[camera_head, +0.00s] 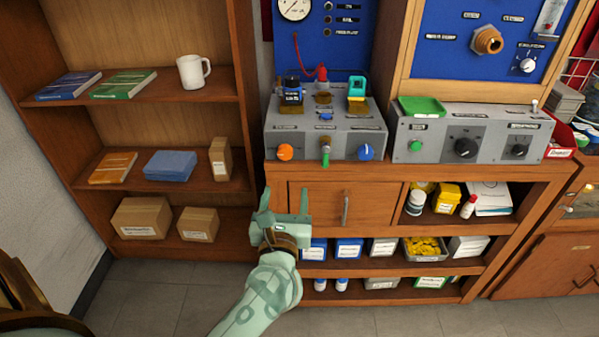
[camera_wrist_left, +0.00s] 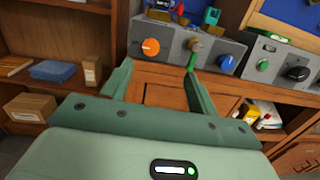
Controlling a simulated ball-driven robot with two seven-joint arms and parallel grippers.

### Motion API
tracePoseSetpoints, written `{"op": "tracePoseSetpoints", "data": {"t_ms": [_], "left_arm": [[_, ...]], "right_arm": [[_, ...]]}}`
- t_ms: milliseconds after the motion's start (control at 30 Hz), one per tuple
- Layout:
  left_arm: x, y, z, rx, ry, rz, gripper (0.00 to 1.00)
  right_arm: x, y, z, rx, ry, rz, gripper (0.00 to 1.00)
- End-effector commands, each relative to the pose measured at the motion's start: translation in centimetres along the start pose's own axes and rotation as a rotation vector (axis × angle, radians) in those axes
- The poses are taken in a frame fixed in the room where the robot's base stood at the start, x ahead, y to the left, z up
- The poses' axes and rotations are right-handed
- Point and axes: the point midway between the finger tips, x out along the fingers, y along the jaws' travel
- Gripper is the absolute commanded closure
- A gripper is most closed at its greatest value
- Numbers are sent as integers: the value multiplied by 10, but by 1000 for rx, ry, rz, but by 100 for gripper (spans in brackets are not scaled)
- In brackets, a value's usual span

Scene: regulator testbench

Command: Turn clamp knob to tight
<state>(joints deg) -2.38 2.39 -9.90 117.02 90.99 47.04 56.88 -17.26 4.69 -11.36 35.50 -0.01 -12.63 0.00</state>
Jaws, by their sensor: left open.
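A grey test box (camera_head: 302,143) on the bench carries an orange knob (camera_head: 285,152) at its front left, a blue knob (camera_head: 365,152) at its front right and a green-handled lever (camera_head: 325,155) between them. Their labels are too small to read, so I cannot tell which is the clamp knob. My left gripper (camera_head: 285,198) is open and empty, below and in front of the box, apart from the knobs. In the left wrist view the orange knob (camera_wrist_left: 150,47) shows beyond and between the fingers (camera_wrist_left: 158,78), and the blue knob (camera_wrist_left: 226,62) is to their right.
A second grey box (camera_head: 480,128) with black knobs stands to the right. Below the bench top are a cabinet door (camera_head: 325,205) with a handle and shelves of small boxes. A wooden bookshelf (camera_head: 250,92) stands on the left. The floor (camera_head: 160,300) in front looks clear.

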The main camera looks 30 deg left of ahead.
Motion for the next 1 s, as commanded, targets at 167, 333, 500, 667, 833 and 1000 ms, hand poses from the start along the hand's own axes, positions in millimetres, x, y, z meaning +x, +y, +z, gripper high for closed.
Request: {"op": "tracePoseSetpoints", "data": {"t_ms": [167,333,500,667,833,1000], "left_arm": [[0,8,-10,-185,60,45,41],[8,9,-12,-223,59,51,41],[40,10,-14,-218,57,50,41],[82,12,-18,-217,58,51,41],[123,13,-22,-214,59,50,41],[150,15,-22,-214,59,50,41]], "right_arm": [[0,-3,-2,0,3,-4,100],[1,-9,-6,-1,8,-12,100],[6,-7,-3,-1,3,-10,100],[12,-5,0,-1,-5,-9,100],[20,-4,4,1,-14,-9,100],[26,-3,7,1,-21,-8,100]]}}
